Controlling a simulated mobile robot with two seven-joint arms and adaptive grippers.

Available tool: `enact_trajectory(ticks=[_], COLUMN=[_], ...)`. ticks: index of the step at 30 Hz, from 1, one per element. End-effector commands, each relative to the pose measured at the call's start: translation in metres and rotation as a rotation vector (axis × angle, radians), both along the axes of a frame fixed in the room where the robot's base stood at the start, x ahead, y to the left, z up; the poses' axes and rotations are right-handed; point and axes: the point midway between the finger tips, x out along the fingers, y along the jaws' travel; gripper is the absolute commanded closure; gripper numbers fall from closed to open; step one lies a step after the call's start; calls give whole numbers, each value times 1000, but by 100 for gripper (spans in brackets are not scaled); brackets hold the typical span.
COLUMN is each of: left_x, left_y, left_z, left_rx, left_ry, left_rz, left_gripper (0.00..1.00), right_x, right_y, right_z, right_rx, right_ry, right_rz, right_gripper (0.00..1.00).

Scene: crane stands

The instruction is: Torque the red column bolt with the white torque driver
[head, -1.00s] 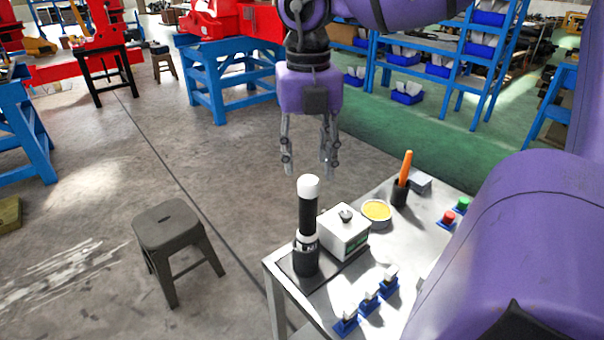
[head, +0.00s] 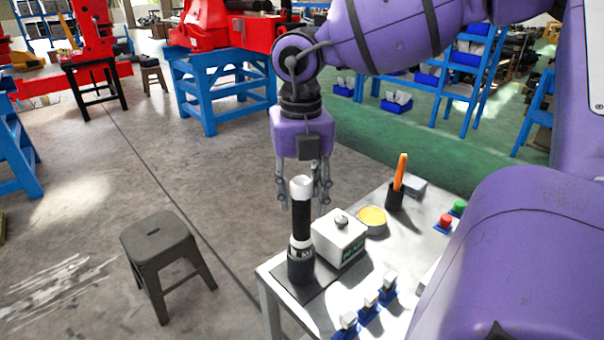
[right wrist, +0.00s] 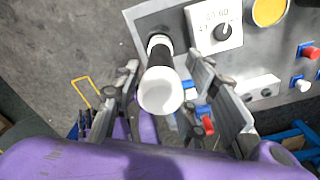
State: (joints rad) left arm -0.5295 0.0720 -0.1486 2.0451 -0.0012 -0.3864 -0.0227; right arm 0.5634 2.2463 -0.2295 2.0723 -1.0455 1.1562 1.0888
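The torque driver (head: 300,225), black with a white top, stands upright in a black holder (head: 301,267) on the cart's front left corner. My right gripper (head: 304,197) is open and points down around the driver's top. In the right wrist view the white top (right wrist: 160,92) shows between the spread fingers (right wrist: 168,88), nearer the left one. Contact with either finger cannot be told. The red column bolt cannot be made out for sure; a small red-topped piece (head: 446,221) sits in a blue holder on the cart. My left gripper is out of view.
The cart (head: 385,248) also carries a white box with a dial (head: 339,238), a yellow dish (head: 372,219), an orange-handled tool (head: 401,172) and several white-topped pieces. A stool (head: 163,244) stands left. Red machinery (head: 218,28) rests on a blue stand behind.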

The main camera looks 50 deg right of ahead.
Motion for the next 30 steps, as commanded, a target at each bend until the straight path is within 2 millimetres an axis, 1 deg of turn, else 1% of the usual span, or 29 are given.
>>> enact_trajectory(ticks=[1, 6, 8, 16, 30], left_x=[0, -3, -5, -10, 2], left_y=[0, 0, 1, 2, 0], left_z=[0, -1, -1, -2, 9], left_rx=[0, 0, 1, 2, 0], left_ry=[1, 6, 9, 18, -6], left_rz=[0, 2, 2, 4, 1], left_gripper=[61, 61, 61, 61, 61], right_x=[0, 0, 0, 1, 1], right_y=[0, 0, 0, 0, 0], right_z=[0, 0, 0, 2, 23], right_rx=[0, 0, 0, -1, -2], right_ry=[0, 0, 0, -3, -4], right_rz=[0, 0, 0, 0, -1], right_gripper=[70, 93, 100, 100, 100])
